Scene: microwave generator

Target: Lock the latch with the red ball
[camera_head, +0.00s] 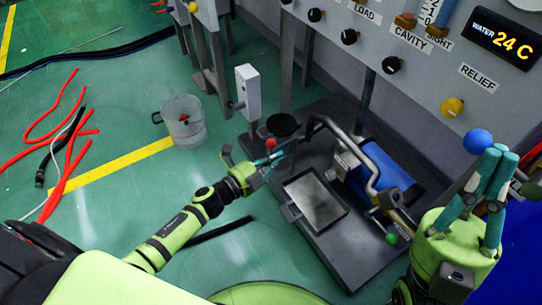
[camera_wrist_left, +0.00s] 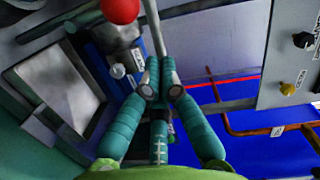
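The red ball (camera_head: 270,142) shows just above my left gripper's fingers in the head view, beside the dark round plate. In the left wrist view the red ball (camera_wrist_left: 120,10) is at the top edge, left of the fingertips and apart from them. The latch under the ball is mostly hidden. My left gripper (camera_head: 284,155) has its teal fingertips together. In the wrist view the fingertips (camera_wrist_left: 160,72) meet in front of a grey metal rod (camera_wrist_left: 152,28); I see nothing clearly held. My right gripper (camera_head: 498,152) has its fingertips together, near a blue ball (camera_head: 478,141).
A blue cylinder (camera_head: 385,168) with bent metal pipes lies on the dark platform (camera_head: 352,258), beside a metal tray (camera_head: 315,200). A green ball (camera_head: 391,239) is at its front. A knobbed panel (camera_head: 430,70) stands behind. A bucket (camera_head: 183,122) and red hoses (camera_head: 70,165) are left.

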